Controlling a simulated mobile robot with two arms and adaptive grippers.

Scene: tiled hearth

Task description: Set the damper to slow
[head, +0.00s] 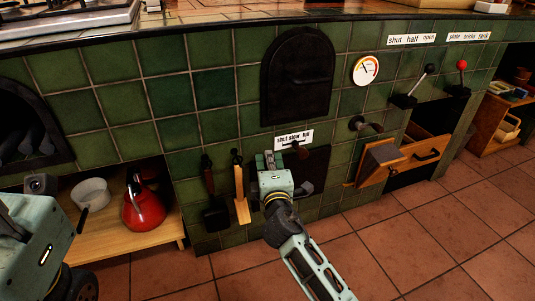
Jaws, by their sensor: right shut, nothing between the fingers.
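The damper is the control under a white label reading "shut slow full" (294,139) on the green tiled front. A small dark piece shows at the label's lower edge, near its middle; I cannot tell exactly which word it points to. A dark plate or opening (318,163) lies below the label, partly hidden by my gripper. My right gripper (270,159) is shut and empty, just below and left of the label. I cannot tell whether it touches the damper. My left gripper does not clearly show; only part of that arm appears at the lower left.
A black arched door (298,75) is above, with a round gauge (365,69) to its right. A black-knobbed lever (411,88) and a red-knobbed lever (459,80) stand farther right. A red kettle (145,205) sits lower left.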

